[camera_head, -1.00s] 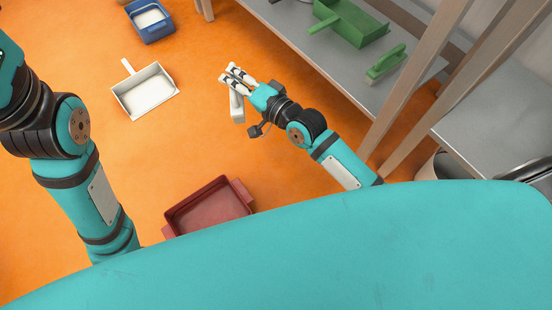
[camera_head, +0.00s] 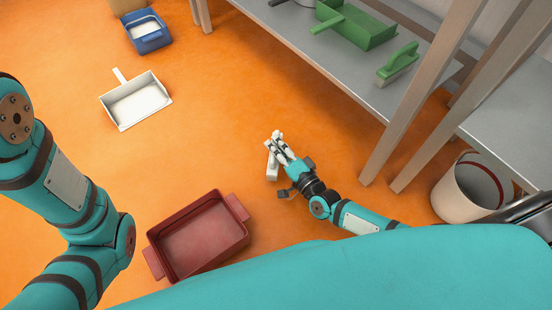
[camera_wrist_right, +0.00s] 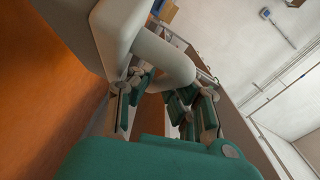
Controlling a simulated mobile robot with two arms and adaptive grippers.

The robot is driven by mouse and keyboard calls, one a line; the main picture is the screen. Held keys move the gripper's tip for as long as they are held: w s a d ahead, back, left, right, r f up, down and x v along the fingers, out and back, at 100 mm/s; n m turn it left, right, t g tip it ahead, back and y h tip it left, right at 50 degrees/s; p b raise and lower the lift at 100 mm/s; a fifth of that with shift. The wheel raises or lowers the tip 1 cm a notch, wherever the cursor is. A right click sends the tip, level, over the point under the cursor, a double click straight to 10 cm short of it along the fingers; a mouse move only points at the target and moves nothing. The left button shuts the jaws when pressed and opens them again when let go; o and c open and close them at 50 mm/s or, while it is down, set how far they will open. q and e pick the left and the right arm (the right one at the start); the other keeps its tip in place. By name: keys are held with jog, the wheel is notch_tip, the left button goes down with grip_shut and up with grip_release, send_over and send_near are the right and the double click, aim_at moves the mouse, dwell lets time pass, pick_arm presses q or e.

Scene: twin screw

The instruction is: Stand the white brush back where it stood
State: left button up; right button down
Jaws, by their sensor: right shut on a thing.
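The white brush (camera_head: 272,166) is in my right gripper (camera_head: 276,144), held over the orange floor. In the head view the brush is small and partly hidden by the fingers. In the right wrist view the white brush (camera_wrist_right: 158,55) fills the upper middle, with its rounded handle between the green finger pads of my right gripper (camera_wrist_right: 165,105), which is shut on it. My left arm shows at the left of the head view, but its gripper is out of view.
A white dustpan (camera_head: 164,100) and a blue tray (camera_head: 154,42) lie on the floor at upper left. A red tray (camera_head: 241,237) is near my base. A grey shelf (camera_head: 362,88) at right bears a green dustpan (camera_head: 372,36) and green brush (camera_head: 402,60). A white bucket (camera_head: 460,197) stands at right.

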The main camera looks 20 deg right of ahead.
notch_tip(320, 180, down, 4)
jog(key=b, duration=0.3)
jog(key=shift+r, duration=0.2)
jog(key=shift+f, duration=0.2)
jog(key=c, duration=1.4)
grip_release()
jog(key=shift+o, duration=0.2)
